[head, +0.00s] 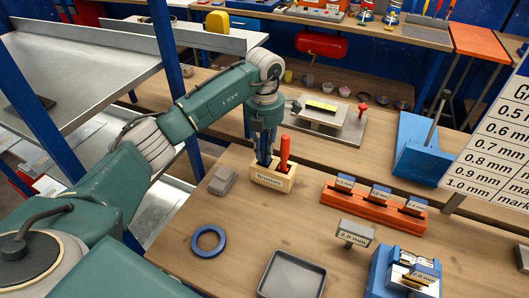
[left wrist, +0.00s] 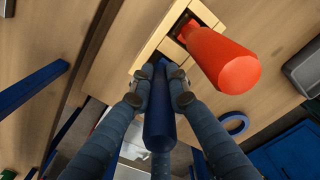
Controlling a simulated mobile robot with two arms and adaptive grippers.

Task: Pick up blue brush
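The wooden brush holder (head: 267,182), labelled "Brushes", stands on the workbench. A red brush (head: 284,152) stands upright in its right part, and its red handle also shows in the left wrist view (left wrist: 222,62). My left gripper (head: 264,158) points down over the holder's left part. In the left wrist view the blue brush (left wrist: 158,118) lies between my fingertips (left wrist: 159,92), which appear to touch its handle from both sides. Its lower end is hidden by the holder and fingers. In the head view my fingers largely hide it. My right gripper is not in view.
A grey block (head: 222,180) and a blue tape ring (head: 208,242) lie left of the holder. A grey tray (head: 292,275) is in front. An orange rack (head: 373,208) with labelled pieces stands to the right. A blue stand (head: 420,150) is farther back.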

